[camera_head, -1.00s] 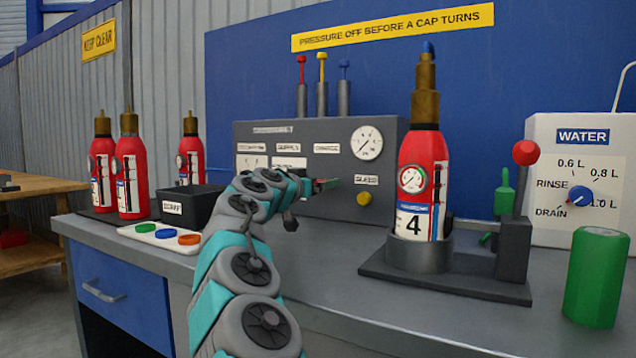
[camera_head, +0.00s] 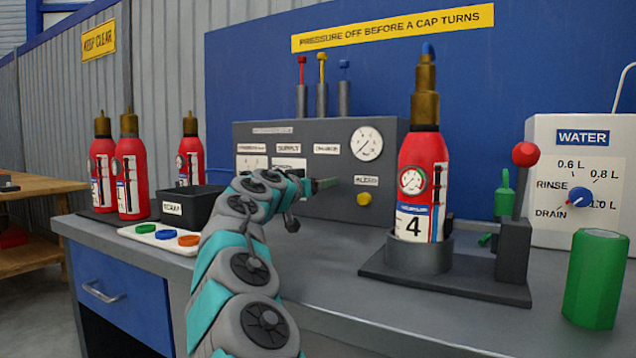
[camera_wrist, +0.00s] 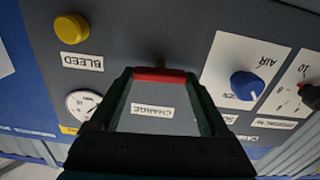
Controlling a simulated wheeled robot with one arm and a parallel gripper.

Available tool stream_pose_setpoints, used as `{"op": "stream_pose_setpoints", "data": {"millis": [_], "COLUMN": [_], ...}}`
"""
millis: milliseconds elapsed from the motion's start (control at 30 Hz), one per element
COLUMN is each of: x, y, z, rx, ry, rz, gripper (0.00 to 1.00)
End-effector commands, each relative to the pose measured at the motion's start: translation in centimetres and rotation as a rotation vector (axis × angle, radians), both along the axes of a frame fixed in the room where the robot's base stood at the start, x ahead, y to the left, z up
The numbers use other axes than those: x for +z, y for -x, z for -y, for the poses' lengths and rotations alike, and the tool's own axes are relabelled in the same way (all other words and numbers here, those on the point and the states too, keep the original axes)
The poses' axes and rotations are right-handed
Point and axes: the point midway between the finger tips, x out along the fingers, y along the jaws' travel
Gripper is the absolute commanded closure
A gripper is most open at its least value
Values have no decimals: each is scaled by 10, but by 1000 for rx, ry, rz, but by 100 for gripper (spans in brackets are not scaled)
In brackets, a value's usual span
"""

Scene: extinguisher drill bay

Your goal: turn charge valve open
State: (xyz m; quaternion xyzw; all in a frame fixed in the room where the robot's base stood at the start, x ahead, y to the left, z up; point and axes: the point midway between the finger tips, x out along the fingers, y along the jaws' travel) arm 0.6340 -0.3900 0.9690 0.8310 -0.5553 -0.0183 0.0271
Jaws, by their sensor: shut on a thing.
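The charge valve's red handle (camera_wrist: 160,75) shows in the wrist view as a short bar on the grey panel, beside the upside-down CHARGE label (camera_wrist: 152,111). My gripper (camera_wrist: 160,78) is shut on this bar, with one finger at each end. In the head view my gripper (camera_head: 322,184) is against the panel (camera_head: 385,195), below the CHARGE label (camera_head: 327,149), and the red handle is mostly hidden there. I cannot read the valve's setting.
A yellow BLEED knob (camera_wrist: 72,29) and a blue AIR knob (camera_wrist: 244,85) flank the handle in the wrist view. Extinguisher 4 (camera_head: 424,180) stands upright in a clamp stand (camera_head: 440,280) to the right. A black scrap bin (camera_head: 190,206) is left of my arm.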

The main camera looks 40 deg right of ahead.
Motion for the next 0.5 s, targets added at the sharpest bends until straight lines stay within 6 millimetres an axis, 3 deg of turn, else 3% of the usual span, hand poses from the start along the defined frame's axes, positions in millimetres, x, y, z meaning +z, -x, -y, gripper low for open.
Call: {"op": "stream_pose_setpoints", "data": {"millis": [500], "x": [1], "y": [-2], "z": [-1], "rx": [1], "ry": [160], "rz": [-392], "gripper": [76]}}
